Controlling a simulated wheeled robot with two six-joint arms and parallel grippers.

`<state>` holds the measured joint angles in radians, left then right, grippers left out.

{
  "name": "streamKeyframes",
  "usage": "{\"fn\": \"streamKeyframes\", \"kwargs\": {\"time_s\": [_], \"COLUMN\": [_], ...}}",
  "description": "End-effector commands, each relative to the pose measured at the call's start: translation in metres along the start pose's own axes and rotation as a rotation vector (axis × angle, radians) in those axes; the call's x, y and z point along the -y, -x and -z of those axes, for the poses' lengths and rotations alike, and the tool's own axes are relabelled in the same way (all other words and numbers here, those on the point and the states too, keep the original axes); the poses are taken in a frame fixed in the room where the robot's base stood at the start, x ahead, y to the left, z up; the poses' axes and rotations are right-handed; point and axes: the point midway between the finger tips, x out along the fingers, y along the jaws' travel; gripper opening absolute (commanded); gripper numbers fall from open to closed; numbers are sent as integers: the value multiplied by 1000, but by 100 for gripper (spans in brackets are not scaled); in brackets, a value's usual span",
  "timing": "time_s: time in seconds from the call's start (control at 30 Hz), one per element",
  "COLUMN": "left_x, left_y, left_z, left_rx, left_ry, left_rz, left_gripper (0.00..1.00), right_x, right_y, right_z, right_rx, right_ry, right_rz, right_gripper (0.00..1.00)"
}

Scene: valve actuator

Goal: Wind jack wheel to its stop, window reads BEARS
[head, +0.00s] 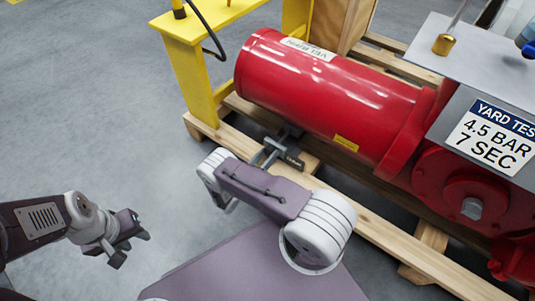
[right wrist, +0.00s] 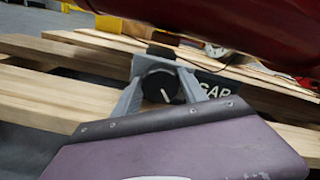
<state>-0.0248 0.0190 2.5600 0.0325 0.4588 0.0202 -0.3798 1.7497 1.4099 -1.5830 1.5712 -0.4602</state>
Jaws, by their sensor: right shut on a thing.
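The jack wheel (right wrist: 160,88) is a dark round knob with a white line on its face, in the right wrist view. It sits on a small jack under the red cylinder (head: 330,95). My right gripper (right wrist: 164,84) is shut on the wheel, one grey finger on each side. In the head view my right gripper (head: 273,150) reaches the jack below the cylinder, and my own arm partly hides it. A dark window plate (right wrist: 214,90) right of the wheel reads GAP. My left gripper (head: 130,248) is open and empty over the floor at the lower left.
The red cylinder rests above a wooden pallet (head: 390,228), close over my right gripper. A yellow stand (head: 193,80) rises at its left end. A sign (head: 490,138) reads 4.5 BAR, 7 SEC. The grey floor at left is clear.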

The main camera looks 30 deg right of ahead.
Motion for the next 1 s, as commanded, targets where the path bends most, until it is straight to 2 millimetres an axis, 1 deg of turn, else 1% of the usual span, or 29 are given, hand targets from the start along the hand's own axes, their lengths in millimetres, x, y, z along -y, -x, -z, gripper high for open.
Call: {"fn": "streamKeyframes", "kwargs": {"time_s": [0.2,0.5,0.73,1.0], "left_x": [0,0,0,0], "left_y": [7,14,16,18], "left_z": [1,1,2,2], "left_rx": [0,0,0,0], "left_ry": [0,0,0,0], "left_rz": [0,0,0,0], "left_gripper": [36,36,36,36], "right_x": [2,3,3,3], "right_y": [0,0,0,0], "right_z": [-1,0,0,1], "right_rx": [0,0,0,0], "right_ry": [-193,-427,-549,-614], "right_rz": [-1,-1,-1,-1], "right_gripper": [9,9,9,9]}}
